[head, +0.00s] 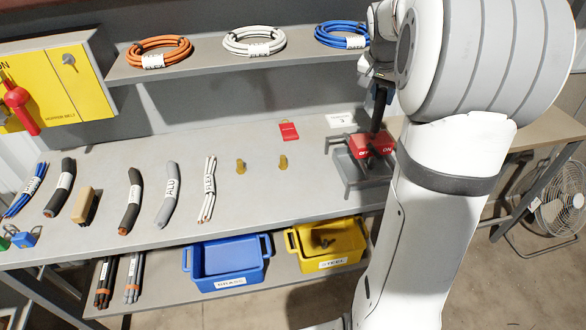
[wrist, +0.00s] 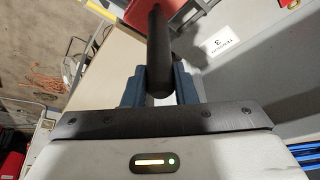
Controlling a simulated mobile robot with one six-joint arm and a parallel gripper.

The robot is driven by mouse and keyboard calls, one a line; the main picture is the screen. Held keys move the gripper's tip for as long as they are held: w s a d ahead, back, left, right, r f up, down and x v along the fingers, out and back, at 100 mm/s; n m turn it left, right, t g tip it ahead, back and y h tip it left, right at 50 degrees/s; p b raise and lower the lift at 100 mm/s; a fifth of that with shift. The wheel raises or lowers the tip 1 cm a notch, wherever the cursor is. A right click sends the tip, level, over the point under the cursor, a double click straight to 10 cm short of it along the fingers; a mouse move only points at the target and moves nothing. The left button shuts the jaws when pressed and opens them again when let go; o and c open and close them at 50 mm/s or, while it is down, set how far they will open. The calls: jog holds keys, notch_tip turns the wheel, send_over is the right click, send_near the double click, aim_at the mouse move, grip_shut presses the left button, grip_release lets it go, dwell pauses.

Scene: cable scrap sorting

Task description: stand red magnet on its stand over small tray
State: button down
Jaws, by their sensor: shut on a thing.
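The red magnet (head: 372,144) is a red block with a dark upright handle, at the right of the bench. It shows partly at the top of the wrist view (wrist: 197,12). My gripper (head: 379,93) is shut on the black handle (wrist: 157,50), which stands between its fingers in the wrist view (wrist: 159,88). The grey stand (head: 338,141) is around and below the magnet, over a small grey tray (head: 362,184). I cannot tell whether the magnet touches the stand. My arm hides the right side of the stand and tray.
A red tag (head: 289,131) and white card (head: 341,120) lie behind the stand. Two brass pieces (head: 240,166) and several cable pieces (head: 166,180) lie to the left. A blue bin (head: 228,262) and yellow bin (head: 330,244) sit below. Cable coils (head: 253,41) rest on the shelf.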

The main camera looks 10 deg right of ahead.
jog(key=shift+f, duration=0.1)
dwell(0.6)
jog(key=c, duration=1.4)
grip_release()
jog(key=o, duration=0.3)
jog(key=shift+s+f, duration=0.1)
jog(key=shift+f, duration=0.1)
jog(key=v, duration=0.8)
jog(key=s+a+f+n+y, duration=0.1)
jog(key=s+a+f+n, duration=0.3)
jog(key=s+a, duration=0.6)
jog(key=s+a+f+n+y, duration=0.2)
jog(key=s+a+f+n, duration=0.3)
jog(key=s+a+f, duration=0.3)
jog(key=s+a+p, duration=0.1)
jog(key=s+a, duration=0.2)
jog(key=s, duration=0.1)
jog(key=shift+s+f, duration=0.2)
jog(key=shift+f, duration=0.1)
